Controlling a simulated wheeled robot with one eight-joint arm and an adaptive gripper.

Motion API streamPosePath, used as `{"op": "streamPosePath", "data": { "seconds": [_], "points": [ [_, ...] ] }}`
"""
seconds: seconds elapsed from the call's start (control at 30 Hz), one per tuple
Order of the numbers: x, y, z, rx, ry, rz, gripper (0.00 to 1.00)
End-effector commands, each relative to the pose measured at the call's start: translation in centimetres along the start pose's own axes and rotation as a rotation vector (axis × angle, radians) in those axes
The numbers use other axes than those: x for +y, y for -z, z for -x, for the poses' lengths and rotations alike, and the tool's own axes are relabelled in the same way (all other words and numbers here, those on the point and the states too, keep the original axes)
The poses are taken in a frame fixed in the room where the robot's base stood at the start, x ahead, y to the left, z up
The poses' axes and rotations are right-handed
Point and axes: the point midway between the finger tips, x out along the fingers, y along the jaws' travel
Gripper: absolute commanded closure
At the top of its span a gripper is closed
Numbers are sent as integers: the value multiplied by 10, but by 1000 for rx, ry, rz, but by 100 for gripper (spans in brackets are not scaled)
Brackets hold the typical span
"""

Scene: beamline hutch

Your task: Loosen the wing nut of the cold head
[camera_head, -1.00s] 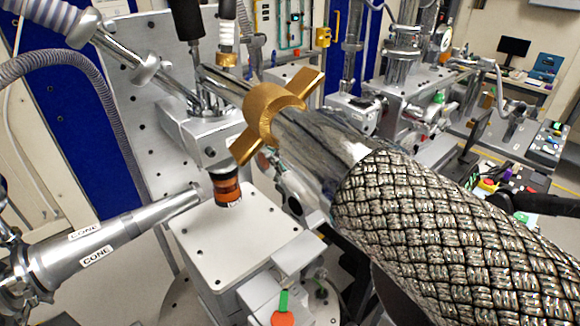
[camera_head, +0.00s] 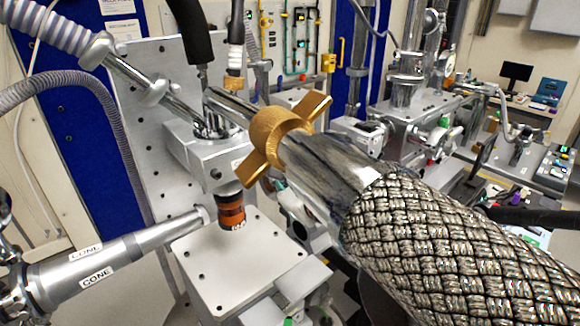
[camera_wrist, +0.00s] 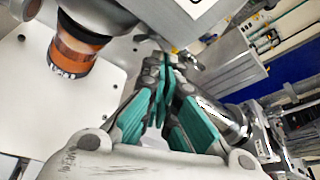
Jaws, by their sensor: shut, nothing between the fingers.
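The brass-coloured wing nut (camera_head: 272,130) shows in the head view. It sits around the end of the shiny metal cold head tube (camera_head: 335,160), with one wing up to the right and one down to the left. A braided hose (camera_head: 440,245) runs from the tube to the lower right. My gripper (camera_wrist: 163,85), with teal-padded fingers, shows in the wrist view. It is shut and empty. I cannot make out the wing nut in the wrist view, nor my gripper clearly in the head view, where the tube and hose block much of the area.
An orange-banded cylinder (camera_head: 230,206) hangs above a grey metal plate (camera_head: 235,262); it also shows in the wrist view (camera_wrist: 80,45). A tapered tube labelled CONE (camera_head: 120,257) points in from the left. A ribbed hose (camera_head: 60,35) and upright perforated plate stand behind.

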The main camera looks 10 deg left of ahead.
Motion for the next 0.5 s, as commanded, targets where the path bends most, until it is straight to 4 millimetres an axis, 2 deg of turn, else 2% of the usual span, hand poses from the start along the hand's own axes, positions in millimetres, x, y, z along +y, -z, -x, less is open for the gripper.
{"op": "streamPosePath", "data": {
  "seconds": [0.5],
  "points": [
    [-2, -2, 0, 0, 27, 78, 100]
  ]
}}
